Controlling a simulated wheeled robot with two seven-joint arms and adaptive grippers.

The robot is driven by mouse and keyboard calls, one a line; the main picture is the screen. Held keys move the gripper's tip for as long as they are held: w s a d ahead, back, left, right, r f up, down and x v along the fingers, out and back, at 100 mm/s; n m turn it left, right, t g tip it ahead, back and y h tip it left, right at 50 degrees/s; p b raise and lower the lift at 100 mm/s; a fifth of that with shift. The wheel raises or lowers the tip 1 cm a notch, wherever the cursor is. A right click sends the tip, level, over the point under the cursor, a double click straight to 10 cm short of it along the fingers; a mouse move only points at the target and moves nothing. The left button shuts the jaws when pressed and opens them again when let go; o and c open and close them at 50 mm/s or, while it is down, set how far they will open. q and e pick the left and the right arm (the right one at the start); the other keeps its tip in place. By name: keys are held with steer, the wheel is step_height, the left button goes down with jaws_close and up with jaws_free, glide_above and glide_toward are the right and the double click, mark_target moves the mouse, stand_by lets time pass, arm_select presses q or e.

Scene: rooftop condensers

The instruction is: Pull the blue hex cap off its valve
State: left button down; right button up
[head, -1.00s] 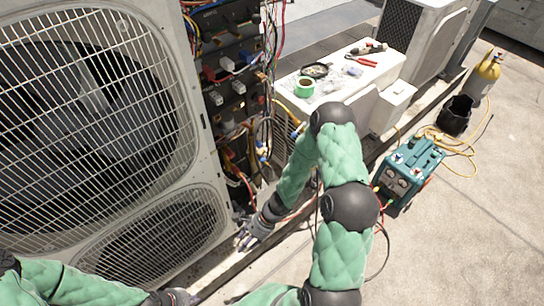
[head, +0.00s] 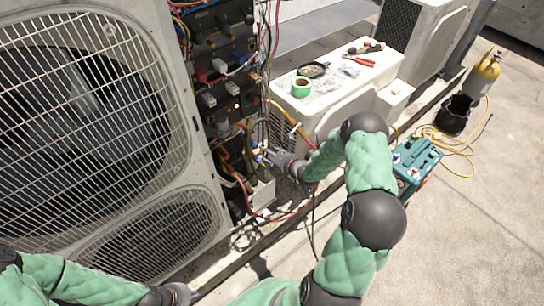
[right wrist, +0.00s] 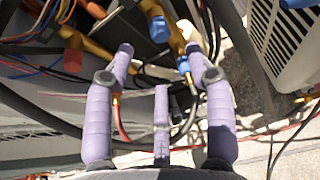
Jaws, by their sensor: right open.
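In the right wrist view a blue cap (right wrist: 159,29) sits on brass valve pipework (right wrist: 177,36), just beyond my fingertips. A second, smaller blue part (right wrist: 183,67) lies lower, beside my right-hand finger. I cannot tell which of the two is the hex cap. My right gripper (right wrist: 158,50) is open, its purple fingers spread with the blue parts ahead of and between them, nothing gripped. In the head view the right gripper (head: 267,154) is at the valves beside the open electrical panel. My left gripper (head: 190,294) is low at the bottom edge, its fingers too small to judge.
Wires and hoses crowd the open panel (head: 228,75). The large condenser's fan grille (head: 80,120) stands at left. A white unit (head: 330,95) carries tape and tools. The floor at right is mostly clear.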

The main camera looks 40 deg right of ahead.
mark_target(257, 145)
steer(key=b+x, duration=0.2)
steer(key=x, duration=0.6)
steer(key=shift+w+a+f+b, duration=0.15)
steer(key=shift+w+b, duration=0.05)
steer(key=shift+b, duration=0.1)
jaws_close()
steer(key=c, duration=0.7)
jaws_free()
jaws_close()
